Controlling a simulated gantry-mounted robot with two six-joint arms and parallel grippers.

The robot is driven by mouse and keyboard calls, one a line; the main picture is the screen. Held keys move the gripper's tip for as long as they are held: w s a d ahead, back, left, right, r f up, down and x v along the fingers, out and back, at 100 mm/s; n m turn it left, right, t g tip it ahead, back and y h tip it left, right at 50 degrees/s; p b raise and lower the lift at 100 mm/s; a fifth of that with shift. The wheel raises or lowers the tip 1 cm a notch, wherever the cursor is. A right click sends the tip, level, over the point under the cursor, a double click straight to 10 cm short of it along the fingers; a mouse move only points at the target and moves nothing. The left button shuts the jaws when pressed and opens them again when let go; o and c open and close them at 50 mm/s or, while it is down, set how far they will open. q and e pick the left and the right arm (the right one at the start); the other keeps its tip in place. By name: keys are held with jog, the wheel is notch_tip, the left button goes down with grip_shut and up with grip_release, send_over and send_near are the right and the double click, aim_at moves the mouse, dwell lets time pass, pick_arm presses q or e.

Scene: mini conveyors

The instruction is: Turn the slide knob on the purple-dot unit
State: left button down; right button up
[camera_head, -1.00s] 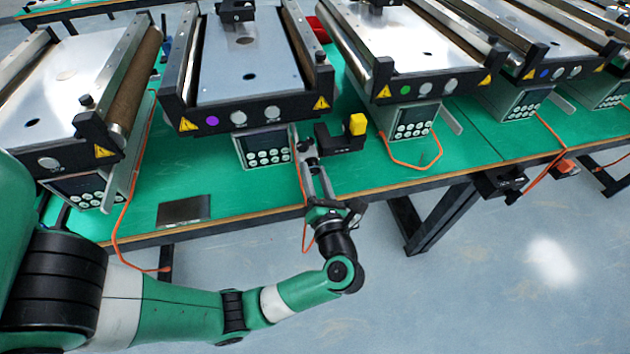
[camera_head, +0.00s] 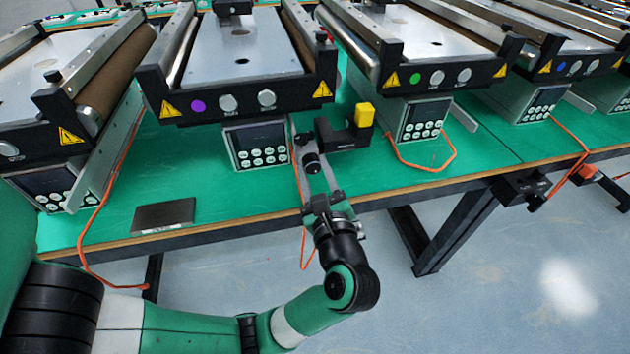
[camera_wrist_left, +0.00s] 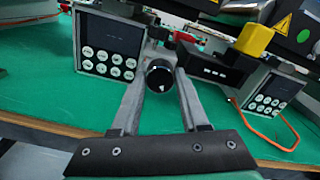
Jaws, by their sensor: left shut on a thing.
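The purple-dot unit stands left of centre in the head view, with a purple dot (camera_head: 198,106) and two silver round buttons on its black front bar. Its control box (camera_head: 257,144) hangs below. A black round knob (camera_wrist_left: 160,75) with a white mark faces the left wrist camera, right of that box. My left gripper (camera_head: 313,165) is shut on the knob, one finger on each side of it. In the head view the fingers partly hide the knob. My right gripper is not in view.
A black bracket (camera_head: 336,138) with a yellow block (camera_head: 364,114) stands close right of the knob. The green-dot unit (camera_head: 415,78) is further right, with an orange cable (camera_head: 440,168) below it. A dark flat plate (camera_head: 163,216) lies on the green table. Bare table lies between plate and gripper.

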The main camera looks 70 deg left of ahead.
pick_arm(q)
jog(key=shift+f+n, duration=0.15)
jog(key=shift+n, duration=2.25)
jog(key=c, duration=0.8)
grip_release()
jog(key=shift+a, duration=0.1)
jog(key=o, duration=0.4)
jog(key=shift+a, duration=0.3)
jog(key=shift+d, duration=0.2)
